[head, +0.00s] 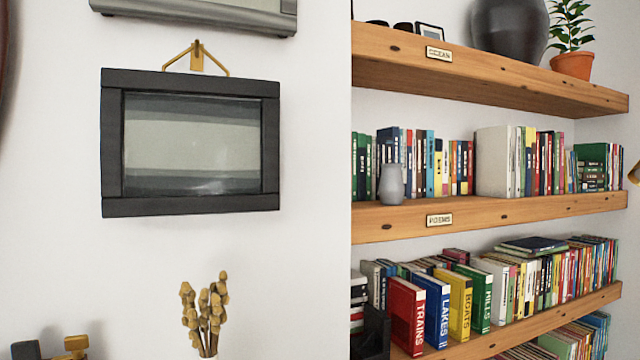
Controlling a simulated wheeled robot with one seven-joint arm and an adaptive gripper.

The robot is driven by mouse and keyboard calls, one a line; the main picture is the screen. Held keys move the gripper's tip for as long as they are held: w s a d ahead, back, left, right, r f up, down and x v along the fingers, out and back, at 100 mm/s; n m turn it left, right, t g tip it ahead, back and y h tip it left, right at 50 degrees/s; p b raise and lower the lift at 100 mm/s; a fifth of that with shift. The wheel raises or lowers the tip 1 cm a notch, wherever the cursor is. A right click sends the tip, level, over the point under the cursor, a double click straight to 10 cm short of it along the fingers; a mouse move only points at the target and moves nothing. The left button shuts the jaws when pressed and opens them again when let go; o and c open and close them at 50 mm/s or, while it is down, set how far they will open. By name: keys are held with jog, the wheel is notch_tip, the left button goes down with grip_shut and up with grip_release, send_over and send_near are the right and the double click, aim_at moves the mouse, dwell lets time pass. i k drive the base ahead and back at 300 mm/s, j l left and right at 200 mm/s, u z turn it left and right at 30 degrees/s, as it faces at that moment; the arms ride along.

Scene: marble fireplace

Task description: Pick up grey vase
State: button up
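A small light grey vase (391,186) stands upright on the middle wooden shelf (500,212), near its left end. It is in front of a row of books, close to the shelf's front edge. A much larger dark grey vase (506,32) stands on the top shelf (500,78), its top cut off by the picture edge. I cannot make out my gripper in the head view.
Upright books fill the middle shelf behind and right of the small vase. A potted plant (572,64) stands on the top shelf. A lower shelf (520,322) holds more books. A framed picture (190,143) hangs on the left wall, above dried stems (205,310).

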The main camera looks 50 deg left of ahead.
aim_at(391, 189)
jog(key=u, duration=1.65)
